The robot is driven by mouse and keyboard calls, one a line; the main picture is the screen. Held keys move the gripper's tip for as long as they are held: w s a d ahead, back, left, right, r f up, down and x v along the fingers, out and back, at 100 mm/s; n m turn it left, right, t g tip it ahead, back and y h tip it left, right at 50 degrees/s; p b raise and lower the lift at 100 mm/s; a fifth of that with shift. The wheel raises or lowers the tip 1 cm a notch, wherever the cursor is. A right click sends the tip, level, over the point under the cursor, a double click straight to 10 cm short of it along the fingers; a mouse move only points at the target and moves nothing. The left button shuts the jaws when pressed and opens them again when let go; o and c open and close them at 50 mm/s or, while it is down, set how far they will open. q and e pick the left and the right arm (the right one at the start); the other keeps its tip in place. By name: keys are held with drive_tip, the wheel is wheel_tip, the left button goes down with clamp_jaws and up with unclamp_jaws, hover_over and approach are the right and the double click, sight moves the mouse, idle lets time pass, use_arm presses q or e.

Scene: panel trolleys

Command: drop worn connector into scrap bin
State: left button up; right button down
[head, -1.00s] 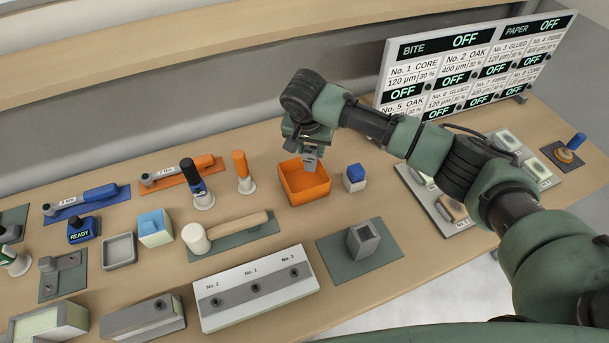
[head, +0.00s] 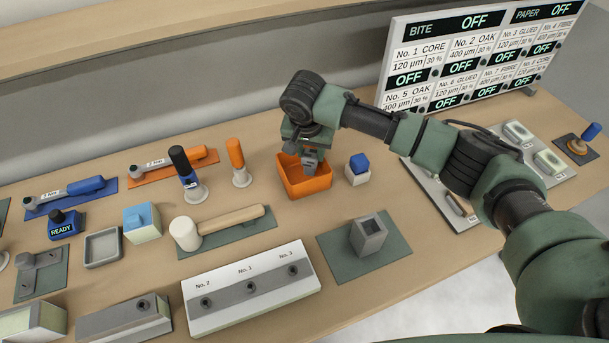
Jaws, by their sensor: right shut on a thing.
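The orange open-topped bin (head: 309,187) stands on the bench near the middle of the head view. It looks like the scrap bin. My right gripper (head: 310,162) points down over the bin, its fingertips at about the height of the rim or a little inside. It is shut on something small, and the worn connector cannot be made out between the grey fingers. My left gripper is out of view.
A blue-topped block (head: 358,170) stands just right of the bin, and an orange-handled tool (head: 238,163) to its left. A mallet (head: 220,227), a socket block (head: 250,287) and a grey square holder (head: 369,236) lie in front. A display board (head: 480,60) stands behind right.

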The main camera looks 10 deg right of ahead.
drive_tip(key=c, duration=0.8)
unclamp_jaws()
drive_tip(key=b+v, duration=0.1)
drive_tip(key=v, duration=0.6)
drive_tip(key=shift+s+r, duration=0.1)
drive_tip(key=shift+r, duration=0.3)
